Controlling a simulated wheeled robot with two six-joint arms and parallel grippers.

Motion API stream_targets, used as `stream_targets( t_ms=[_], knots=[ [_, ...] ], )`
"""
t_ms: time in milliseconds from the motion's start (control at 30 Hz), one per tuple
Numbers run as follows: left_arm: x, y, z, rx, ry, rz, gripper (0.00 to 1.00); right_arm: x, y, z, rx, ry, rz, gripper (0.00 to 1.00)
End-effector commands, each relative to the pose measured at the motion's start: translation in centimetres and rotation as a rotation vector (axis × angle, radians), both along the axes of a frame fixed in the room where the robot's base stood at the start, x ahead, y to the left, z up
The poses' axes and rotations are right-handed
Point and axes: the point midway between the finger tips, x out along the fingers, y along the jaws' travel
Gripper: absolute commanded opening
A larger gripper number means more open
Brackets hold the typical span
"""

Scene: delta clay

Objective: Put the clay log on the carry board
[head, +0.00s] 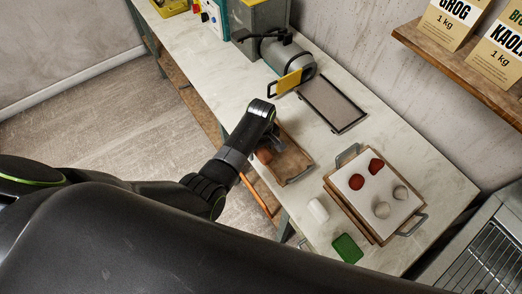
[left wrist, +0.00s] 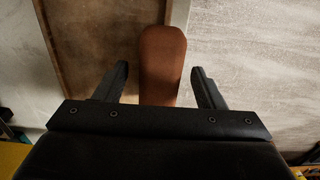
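The clay log (left wrist: 162,62) is reddish brown with a rounded far end. In the left wrist view it lies between the two fingers of my left gripper (left wrist: 158,80), which is open, with a gap on either side. The log's near end is hidden by the gripper body. In the head view a bit of the log (head: 264,156) shows below my left gripper (head: 267,147), at the left side of a wooden tray-like board (head: 296,158) with a metal handle. That board also shows in the left wrist view (left wrist: 85,45). My right gripper is not in view.
A second handled board (head: 350,208) bears a white sheet with red and grey lumps. A grey tray (head: 332,103) and a machine with a yellow part (head: 286,82) stand farther back. A white cylinder (head: 318,210) and green pad (head: 347,248) lie near the front edge.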

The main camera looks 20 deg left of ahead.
Motion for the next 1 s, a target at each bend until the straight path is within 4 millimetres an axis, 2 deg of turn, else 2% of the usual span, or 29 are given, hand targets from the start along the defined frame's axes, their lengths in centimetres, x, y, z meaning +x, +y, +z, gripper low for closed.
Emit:
stream_targets(
  t_ms=[67, 467, 767, 1000],
  knots=[
    [0.0, 0.0, 0.0, 0.000, 0.000, 0.000, 0.53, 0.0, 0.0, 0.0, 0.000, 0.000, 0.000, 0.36],
    [0.1, 0.0, 0.1, 0.000, -0.001, 0.000, 0.02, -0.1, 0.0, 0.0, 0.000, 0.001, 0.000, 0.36],
    [0.1, 0.0, 0.7, 0.000, -0.002, 0.000, 0.01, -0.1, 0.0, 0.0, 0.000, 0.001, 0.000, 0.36],
    [0.2, -0.1, 3.9, -0.001, -0.007, 0.000, 0.01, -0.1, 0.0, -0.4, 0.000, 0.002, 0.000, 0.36]
  ],
)
